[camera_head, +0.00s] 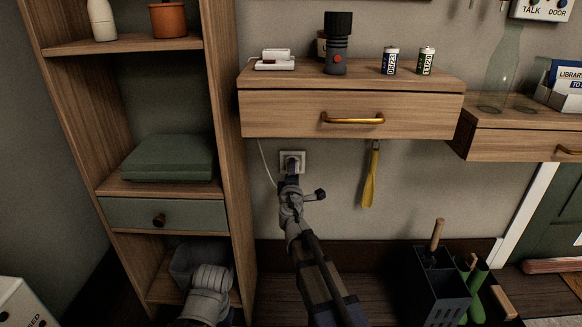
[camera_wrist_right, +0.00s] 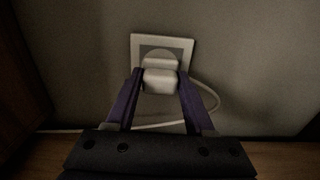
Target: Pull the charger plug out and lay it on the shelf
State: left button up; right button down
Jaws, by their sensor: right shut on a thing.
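The white charger plug (camera_wrist_right: 160,82) sits at the wall socket (camera_wrist_right: 185,45) in the right wrist view, between the two purple fingers of my right gripper (camera_wrist_right: 160,78). The gripper is shut on it. I cannot tell whether the plug is fully seated. In the head view the socket plate (camera_head: 301,157) is under the wooden wall shelf (camera_head: 352,90); my right gripper (camera_head: 292,172) reaches it from below and hides the plug. A thin white cord (camera_head: 267,162) runs beside the socket up towards the shelf. Of my left arm, only a grey part shows at the bottom left; its fingers are not visible.
On the wall shelf stand a white device (camera_head: 275,62), a dark flashlight (camera_head: 337,45) and two batteries (camera_head: 390,62). A yellow strap (camera_head: 371,178) hangs below the drawer handle (camera_head: 352,119). A tall shelf unit (camera_head: 222,130) stands close on the left.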

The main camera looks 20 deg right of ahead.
jog(key=v, duration=0.4)
jog(key=shift+s, duration=0.2)
dwell(0.6)
jog(key=shift+s+a, duration=0.1)
